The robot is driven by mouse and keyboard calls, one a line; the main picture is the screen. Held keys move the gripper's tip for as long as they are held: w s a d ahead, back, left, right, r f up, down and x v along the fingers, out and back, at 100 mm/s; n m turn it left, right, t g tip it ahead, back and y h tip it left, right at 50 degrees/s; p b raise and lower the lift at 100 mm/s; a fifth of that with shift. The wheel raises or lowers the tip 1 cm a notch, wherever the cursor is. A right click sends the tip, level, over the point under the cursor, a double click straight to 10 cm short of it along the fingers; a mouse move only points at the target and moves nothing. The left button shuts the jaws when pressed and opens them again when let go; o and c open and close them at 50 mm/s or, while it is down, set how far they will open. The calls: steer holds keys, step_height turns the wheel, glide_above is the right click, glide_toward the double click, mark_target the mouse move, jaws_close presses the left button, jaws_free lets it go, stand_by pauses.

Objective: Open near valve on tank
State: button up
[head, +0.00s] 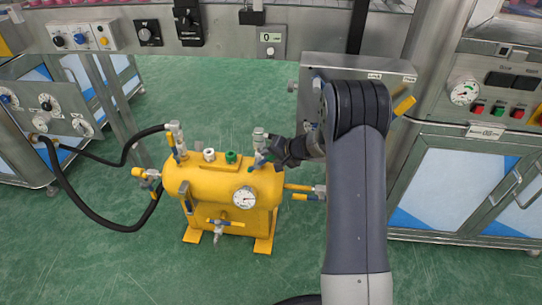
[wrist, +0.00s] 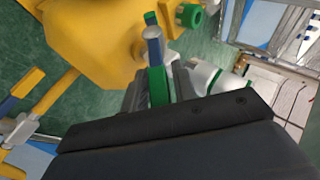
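The yellow tank (head: 215,185) stands on the green floor, with a round gauge on its front and several valves around it. A silver valve (head: 260,138) rises at the right end of its top, with a blue and green lever (head: 257,161) beside it. My gripper (head: 277,156) is right next to this valve, reaching in from the right. In the wrist view, the blue and green lever (wrist: 156,75) stands upright between the grey fingers (wrist: 153,92). The dark gripper body hides most of the fingers, so whether they press on the lever cannot be told.
A hose-fitted valve (head: 175,138) stands at the tank's top left, with black hoses (head: 70,190) running to a panel. White and green caps (head: 231,157) sit between the top valves. A yellow-handled valve (head: 305,191) sticks out at the right. A metal cabinet (head: 465,190) stands further right.

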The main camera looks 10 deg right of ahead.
steer(key=shift+o, duration=0.9)
